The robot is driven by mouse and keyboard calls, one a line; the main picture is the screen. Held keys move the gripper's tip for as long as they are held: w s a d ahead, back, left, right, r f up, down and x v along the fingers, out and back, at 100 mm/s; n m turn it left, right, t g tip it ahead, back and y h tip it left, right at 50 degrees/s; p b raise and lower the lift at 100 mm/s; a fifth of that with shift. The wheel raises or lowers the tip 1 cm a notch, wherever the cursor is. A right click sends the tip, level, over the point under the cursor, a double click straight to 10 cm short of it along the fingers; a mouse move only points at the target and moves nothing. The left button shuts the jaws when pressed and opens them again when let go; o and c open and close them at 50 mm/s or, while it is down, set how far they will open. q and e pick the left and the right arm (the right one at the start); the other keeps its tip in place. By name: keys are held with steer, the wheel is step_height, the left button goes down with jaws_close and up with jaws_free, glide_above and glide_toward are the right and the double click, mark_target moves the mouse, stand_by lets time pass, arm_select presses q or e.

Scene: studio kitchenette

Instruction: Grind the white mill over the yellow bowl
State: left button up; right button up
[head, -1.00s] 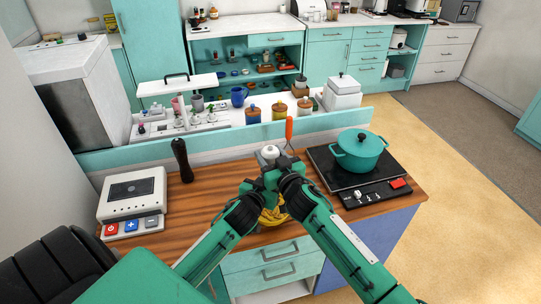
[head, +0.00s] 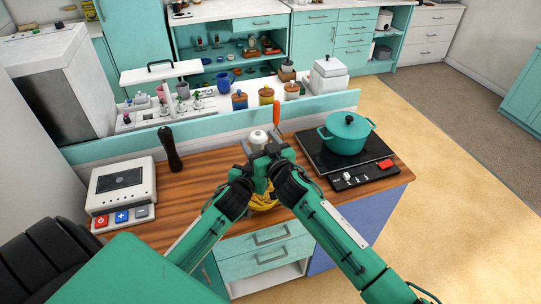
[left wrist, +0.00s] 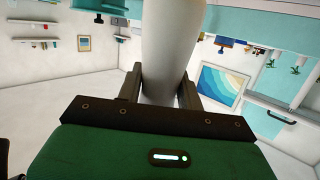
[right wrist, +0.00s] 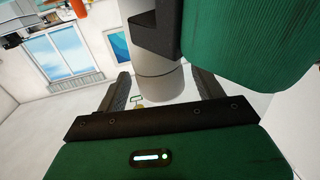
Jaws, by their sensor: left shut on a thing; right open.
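The white mill (head: 258,138) is held roughly upright above the front of the wooden counter. My left gripper (left wrist: 160,88) is shut on its white body. My right gripper (right wrist: 164,92) is open, with the mill's grey end (right wrist: 158,80) between or just beyond its fingers; whether they touch it I cannot tell. In the head view both grippers meet close together at the mill. The yellow bowl (head: 264,201) is on the counter below them, largely hidden by my wrists, so its contents cannot be made out.
A teal pot (head: 347,136) stands on the black hob (head: 315,150) at right. A dark mill-like bottle (head: 170,150) and a white appliance (head: 122,187) stand at left. An orange-handled utensil (head: 277,113) is behind the mill. Bare counter (head: 205,180) lies left of my grippers.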

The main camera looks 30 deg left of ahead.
steer(key=v, duration=1.1)
